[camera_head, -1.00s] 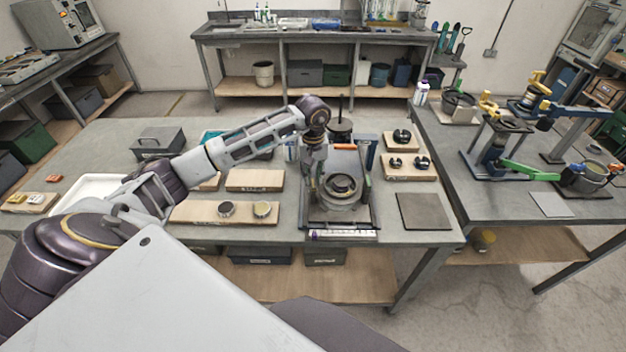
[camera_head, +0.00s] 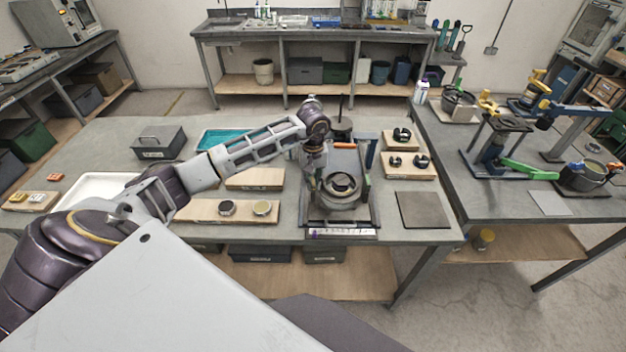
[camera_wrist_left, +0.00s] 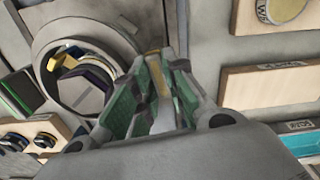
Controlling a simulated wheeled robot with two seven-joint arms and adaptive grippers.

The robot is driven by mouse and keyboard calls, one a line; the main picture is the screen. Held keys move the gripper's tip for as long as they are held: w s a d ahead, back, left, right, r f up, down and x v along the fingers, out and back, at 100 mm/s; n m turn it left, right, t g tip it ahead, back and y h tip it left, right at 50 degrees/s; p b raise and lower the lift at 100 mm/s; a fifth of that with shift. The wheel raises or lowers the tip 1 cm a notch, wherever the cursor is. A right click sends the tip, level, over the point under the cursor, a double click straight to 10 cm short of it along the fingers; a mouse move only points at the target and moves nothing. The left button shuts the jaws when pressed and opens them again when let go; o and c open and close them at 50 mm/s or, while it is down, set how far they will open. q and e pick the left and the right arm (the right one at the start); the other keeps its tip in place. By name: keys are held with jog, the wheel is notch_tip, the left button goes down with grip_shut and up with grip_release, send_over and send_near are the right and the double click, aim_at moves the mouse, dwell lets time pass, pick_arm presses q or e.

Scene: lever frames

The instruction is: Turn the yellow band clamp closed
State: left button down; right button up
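The clamp fixture (camera_head: 343,208) stands at the front middle of the table, with a round grey ring on it. My left gripper (camera_head: 317,186) points down at the left side of this ring. In the left wrist view the ring (camera_wrist_left: 42,48) lies left of the fingers, with a yellow and dark part inside it. A narrow yellow piece (camera_wrist_left: 157,80), apparently the yellow band clamp's lever, shows between the fingertips of the left gripper (camera_wrist_left: 160,68). The fingers stand apart around it; contact is unclear. My right gripper is not in view.
Wooden boards with round pieces lie left (camera_head: 190,211) and right (camera_head: 409,165) of the fixture. A dark flat plate (camera_head: 424,211) lies at its right. A grey box (camera_head: 159,146) stands at the back left. A second table (camera_head: 490,207) with tools adjoins on the right.

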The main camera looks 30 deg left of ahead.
pick_arm(q)
jog(key=shift+n, duration=0.3)
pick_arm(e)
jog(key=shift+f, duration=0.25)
pick_arm(q)
jog(key=shift+n+b, duration=1.6)
jog(key=shift+n, duration=0.3)
jog(key=n+b, duration=0.2)
jog(key=n, duration=0.1)
jog(key=shift+w, duration=0.1)
jog(key=n+b, duration=0.1)
jog(key=n, duration=0.2)
jog(key=shift+n+b, duration=0.35)
jog(key=shift+n, duration=0.45)
jog(key=shift+n+b, duration=0.35)
jog(key=shift+n, duration=1.75)
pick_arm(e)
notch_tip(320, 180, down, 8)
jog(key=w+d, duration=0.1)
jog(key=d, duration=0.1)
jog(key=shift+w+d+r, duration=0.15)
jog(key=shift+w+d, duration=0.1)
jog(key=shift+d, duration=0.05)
pick_arm(q)
jog(key=shift+b, duration=0.3)
